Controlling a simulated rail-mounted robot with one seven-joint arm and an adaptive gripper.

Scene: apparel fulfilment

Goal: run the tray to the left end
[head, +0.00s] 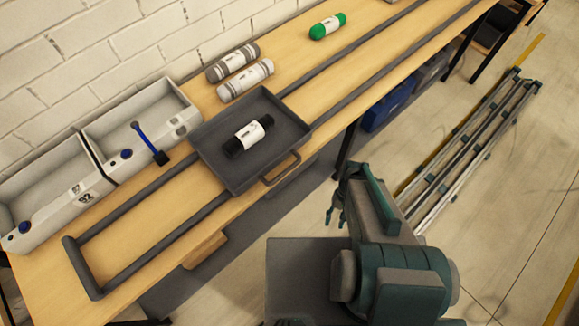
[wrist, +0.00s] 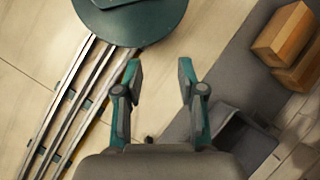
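A dark grey square tray (head: 278,112) sits across two dark parallel rails (head: 172,235) on the wooden table, about mid-length of the visible track. It carries a rolled black garment with a white band (head: 249,135). A bar handle (head: 282,168) sticks out from the tray's front right side. The rails' left end is closed by a crossbar (head: 82,268) near the lower left of the head view. My gripper (head: 336,208) is off the table's front edge, right of and below the handle, apart from it. The wrist view shows its fingers (wrist: 160,72) spread and empty.
Two pale grey bins (head: 88,195) stand along the wall at the left. A blue-handled tool (head: 147,140) leans by the right bin. Grey (head: 232,62), white (head: 245,81) and green (head: 327,26) rolls lie behind the rails. The track left of the tray is clear.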

